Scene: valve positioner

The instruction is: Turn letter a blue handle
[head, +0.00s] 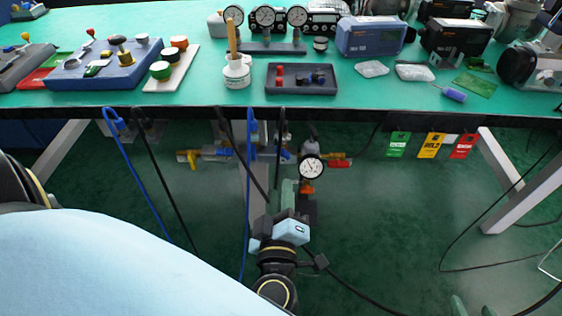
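Below the table edge a row of pipework carries a small blue part (286,156), which looks like the blue handle; no letter can be read on it. My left gripper (296,190) is in the middle of the view, below the pipework, with its fingers pointing up toward it. It appears apart from the blue part. Its fingers overlap the dark valve parts behind, so its opening is unclear. Two greenish tips at the bottom right edge appear to be the fingers of my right gripper (472,306). They are spread apart with nothing visible between them.
A gauge (312,167) sits right of the blue part, beside a red handle (340,161). A yellow handle (188,157) is at left. Blue and black hoses hang nearby. Coloured tags (431,146) hang at right. The green tabletop (210,90) above is crowded with instruments.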

